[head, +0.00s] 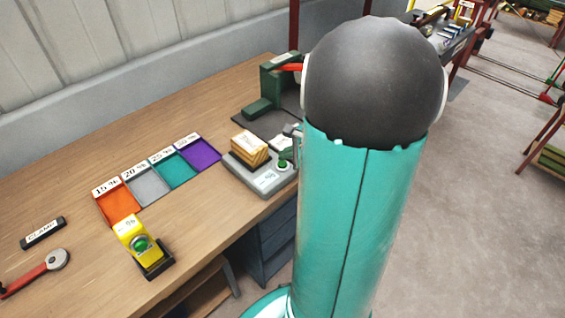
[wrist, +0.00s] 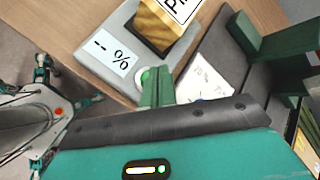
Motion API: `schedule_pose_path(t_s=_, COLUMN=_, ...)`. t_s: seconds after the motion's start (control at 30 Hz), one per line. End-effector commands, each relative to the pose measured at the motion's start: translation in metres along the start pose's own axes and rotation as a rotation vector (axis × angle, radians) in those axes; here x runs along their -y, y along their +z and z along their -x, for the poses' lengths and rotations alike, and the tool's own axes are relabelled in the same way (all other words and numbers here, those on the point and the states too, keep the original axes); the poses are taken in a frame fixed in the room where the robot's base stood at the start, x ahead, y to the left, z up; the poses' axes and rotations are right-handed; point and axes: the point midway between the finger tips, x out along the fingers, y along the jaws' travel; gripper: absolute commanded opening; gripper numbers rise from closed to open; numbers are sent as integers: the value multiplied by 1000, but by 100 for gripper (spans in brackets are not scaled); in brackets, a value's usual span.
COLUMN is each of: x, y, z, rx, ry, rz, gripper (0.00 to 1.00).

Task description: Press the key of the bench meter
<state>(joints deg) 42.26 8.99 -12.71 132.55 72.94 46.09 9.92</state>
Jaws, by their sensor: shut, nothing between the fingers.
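The bench meter (head: 262,183) is a grey box on the wooden bench, left of my arm in the head view. It also shows in the wrist view (wrist: 84,48), with a white label reading "-- %" (wrist: 111,54). A wooden block (head: 249,147) with a white label rests on top of it. The key (head: 283,164) is a round green button at the meter's right end. In the wrist view the key (wrist: 145,76) is partly hidden behind my fingers. My gripper (wrist: 157,75) is shut and empty, its green fingertips right at the key. I cannot tell whether they touch it.
Orange, grey, teal and purple trays (head: 118,208) with percent labels lie left of the meter. A yellow device with a green button (head: 139,242) stands nearer the front edge. A dark green stand (head: 279,82) is behind the meter. A paper card (wrist: 212,76) lies right of the fingers.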

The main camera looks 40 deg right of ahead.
Motion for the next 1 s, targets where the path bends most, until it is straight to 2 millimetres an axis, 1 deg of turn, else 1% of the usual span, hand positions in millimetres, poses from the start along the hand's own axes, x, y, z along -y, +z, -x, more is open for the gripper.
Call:
schedule_pose_path(t_s=0.5, x=0, y=0, z=0, rx=0, ry=0, rz=0, gripper=0)
schedule_pose_path(t_s=1.0, x=-4, y=-4, z=-6, rx=0, ry=0, rz=0, gripper=0)
